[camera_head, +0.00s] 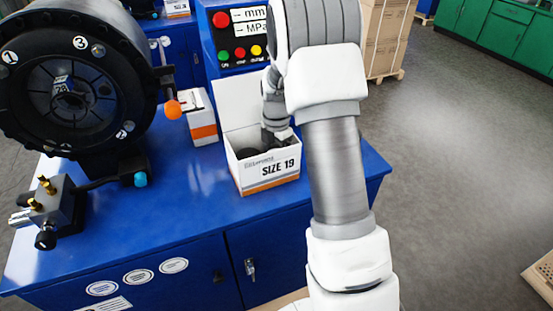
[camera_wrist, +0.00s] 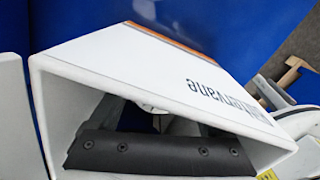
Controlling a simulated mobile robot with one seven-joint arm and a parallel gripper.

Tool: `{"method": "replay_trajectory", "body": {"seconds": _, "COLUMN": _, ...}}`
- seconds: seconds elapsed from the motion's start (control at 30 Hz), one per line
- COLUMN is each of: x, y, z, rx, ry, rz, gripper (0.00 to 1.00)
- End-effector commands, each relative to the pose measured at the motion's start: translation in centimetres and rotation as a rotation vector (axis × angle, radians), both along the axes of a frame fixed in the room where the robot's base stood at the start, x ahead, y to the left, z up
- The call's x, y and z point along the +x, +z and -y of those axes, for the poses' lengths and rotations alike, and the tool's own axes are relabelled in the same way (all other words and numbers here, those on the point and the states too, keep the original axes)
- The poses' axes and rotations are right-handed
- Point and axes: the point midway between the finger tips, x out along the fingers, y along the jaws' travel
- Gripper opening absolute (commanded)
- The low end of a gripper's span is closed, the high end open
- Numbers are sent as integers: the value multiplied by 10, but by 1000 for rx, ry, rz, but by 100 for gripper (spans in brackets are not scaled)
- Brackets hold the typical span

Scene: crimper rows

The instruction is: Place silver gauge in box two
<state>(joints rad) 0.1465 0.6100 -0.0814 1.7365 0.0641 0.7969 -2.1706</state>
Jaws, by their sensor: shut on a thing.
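An open white box (camera_head: 268,172) marked SIZE 19 stands on the blue bench, its lid raised at the back. It fills much of the wrist view (camera_wrist: 150,75). No mark on it reads "two". My gripper (camera_head: 277,138) points down into its opening, and the dark finger (camera_wrist: 155,155) shows within the box walls in the wrist view. The gripper is shut on a pale, silvery rounded piece (camera_wrist: 153,107), which looks like the silver gauge but is mostly hidden. Dark contents (camera_head: 247,153) show at the left inside the box.
A second white and orange box (camera_head: 202,118) stands behind left. A large black crimper (camera_head: 70,85) with an orange knob (camera_head: 173,110) and a valve block (camera_head: 47,208) with brass fittings are at the left. A control panel (camera_head: 240,38) rises behind. The front bench top (camera_head: 160,225) is clear.

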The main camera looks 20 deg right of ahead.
Motion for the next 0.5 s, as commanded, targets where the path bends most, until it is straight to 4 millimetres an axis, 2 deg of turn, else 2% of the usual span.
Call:
{"method": "replay_trajectory", "body": {"seconds": 0.17, "x": 0, "y": -4, "z": 0, "rx": 0, "ry": -1, "rz": 1, "gripper": 2}}
{"method": "replay_trajectory", "body": {"seconds": 0.2, "x": 0, "y": -3, "z": 0, "rx": 0, "ry": -1, "rz": 0, "gripper": 86}}
{"method": "replay_trajectory", "body": {"seconds": 0.27, "x": 0, "y": -3, "z": 0, "rx": 0, "ry": -1, "rz": 0, "gripper": 94}}
{"method": "replay_trajectory", "body": {"seconds": 0.5, "x": 0, "y": -3, "z": 0, "rx": 0, "ry": 0, "rz": 0, "gripper": 94}}
